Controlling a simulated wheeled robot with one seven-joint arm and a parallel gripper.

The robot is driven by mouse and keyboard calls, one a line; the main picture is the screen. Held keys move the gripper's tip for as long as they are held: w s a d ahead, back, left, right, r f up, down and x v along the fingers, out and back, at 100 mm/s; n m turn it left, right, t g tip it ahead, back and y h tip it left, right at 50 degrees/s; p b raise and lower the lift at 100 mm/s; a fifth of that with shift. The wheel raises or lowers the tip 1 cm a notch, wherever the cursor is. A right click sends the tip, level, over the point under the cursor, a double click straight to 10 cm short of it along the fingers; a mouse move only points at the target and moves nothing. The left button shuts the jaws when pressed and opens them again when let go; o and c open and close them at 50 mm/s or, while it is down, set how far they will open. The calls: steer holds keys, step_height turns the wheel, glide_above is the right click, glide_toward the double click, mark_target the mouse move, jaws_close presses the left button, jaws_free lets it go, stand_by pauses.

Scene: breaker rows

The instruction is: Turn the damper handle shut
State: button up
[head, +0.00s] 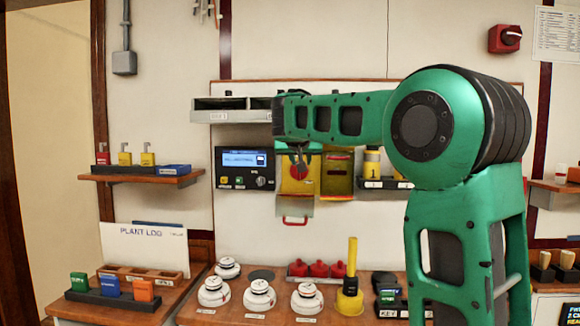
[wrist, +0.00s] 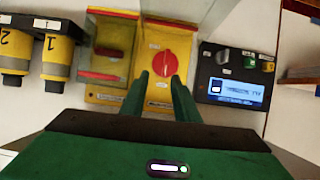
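A round red rotary handle (wrist: 163,65) sits on a yellow panel in the wrist view, and it also shows in the head view (head: 298,171). No label I can read names it as the damper handle. A pale flap with a red pull (head: 295,221) hangs below that panel. My gripper (wrist: 160,80) is pointed at the panel. Its two green fingers are apart with nothing between them, and their tips appear just short of the red handle. I cannot tell whether they touch it. In the head view my arm partly covers the panel's top.
A second yellow box with a red bar (wrist: 104,52) is beside the panel. A control unit with a lit screen (head: 242,160) is on its other side. Yellow-black cylinders (head: 372,163) stand on a shelf. Below, the bench holds white detectors (head: 259,298) and a yellow upright bar (head: 352,257).

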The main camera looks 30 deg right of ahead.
steer(key=w+d+f, duration=0.2)
steer(key=w+d, duration=0.3)
steer(key=w, duration=0.5)
steer(key=shift+w+f+t, duration=0.15)
steer(key=shift+w+t, duration=0.05)
steer(key=shift+t, duration=0.1)
jaws_close()
